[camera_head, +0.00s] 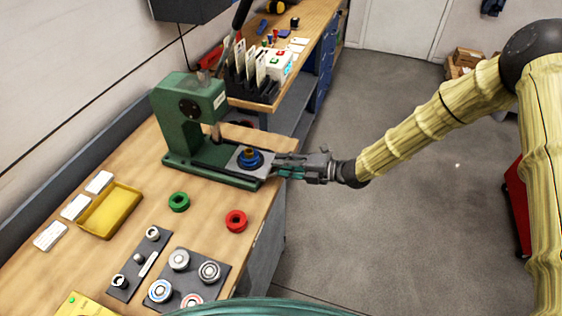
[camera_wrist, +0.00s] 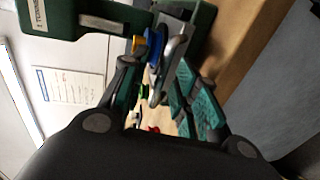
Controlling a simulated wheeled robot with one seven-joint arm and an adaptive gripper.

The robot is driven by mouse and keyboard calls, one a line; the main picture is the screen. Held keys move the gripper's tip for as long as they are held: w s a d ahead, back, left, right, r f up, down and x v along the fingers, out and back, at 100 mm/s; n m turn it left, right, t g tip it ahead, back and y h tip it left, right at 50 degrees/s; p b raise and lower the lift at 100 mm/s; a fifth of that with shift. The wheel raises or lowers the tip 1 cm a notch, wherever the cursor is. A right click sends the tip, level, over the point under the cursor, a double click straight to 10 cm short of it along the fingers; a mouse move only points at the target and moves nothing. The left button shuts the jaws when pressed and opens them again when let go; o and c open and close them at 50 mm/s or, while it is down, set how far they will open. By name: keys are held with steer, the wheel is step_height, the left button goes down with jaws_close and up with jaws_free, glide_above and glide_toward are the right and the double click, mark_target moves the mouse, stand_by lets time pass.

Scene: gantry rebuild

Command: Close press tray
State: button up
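The green press (camera_head: 188,115) stands on the bench and also shows in the wrist view (camera_wrist: 60,20). Its grey press tray (camera_head: 236,166) sticks out on the right side of the press, toward my arm. A blue ring with a brass piece (camera_head: 250,158) sits on the tray; the blue part shows in the wrist view (camera_wrist: 153,48). My gripper (camera_head: 280,164) is level with the tray's outer end, close beside it. In the wrist view its fingers (camera_wrist: 160,95) are spread, with the tray's end ahead between them. Whether they touch the tray I cannot tell.
A green ring (camera_head: 179,202) and a red ring (camera_head: 236,221) lie on the bench in front of the press. A yellow bin (camera_head: 110,210) and dark plates with round parts (camera_head: 190,278) are nearer. A black card rack (camera_head: 252,85) stands behind. Open floor lies right.

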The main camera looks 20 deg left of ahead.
steer(key=shift+a+f, duration=0.1)
steer(key=shift+a, duration=0.35)
jaws_close()
